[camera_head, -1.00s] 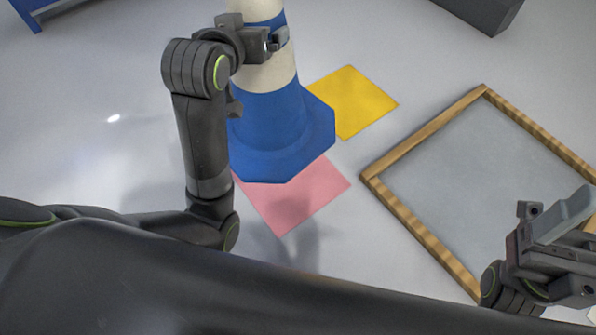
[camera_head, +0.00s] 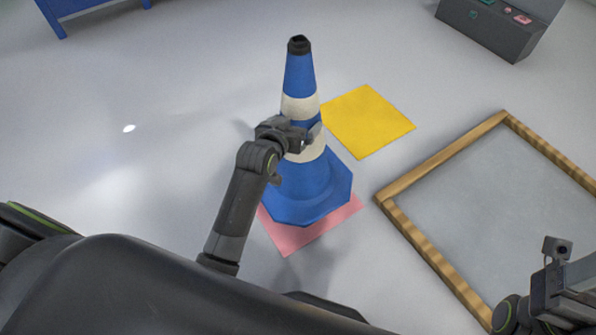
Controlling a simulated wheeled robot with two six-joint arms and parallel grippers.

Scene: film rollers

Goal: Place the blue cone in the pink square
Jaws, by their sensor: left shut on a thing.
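The blue cone (camera_head: 304,187) has white bands and a black tip and stands upright in the middle of the head view. My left gripper (camera_head: 306,135) is shut on the cone at its lower white band. The pink square (camera_head: 290,238) lies flat on the floor under the cone's base; its front part shows and the rest is hidden by the base. I cannot tell whether the base touches the floor. My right gripper (camera_head: 572,285) is at the lower right edge, partly cut off, and its fingers do not show clearly.
A yellow square (camera_head: 368,121) lies just behind and right of the cone. A wooden frame (camera_head: 437,160) lies on the floor to the right. A dark grey box (camera_head: 487,30) with buttons stands at the back right and a blue structure (camera_head: 90,8) at the back left. The left floor is clear.

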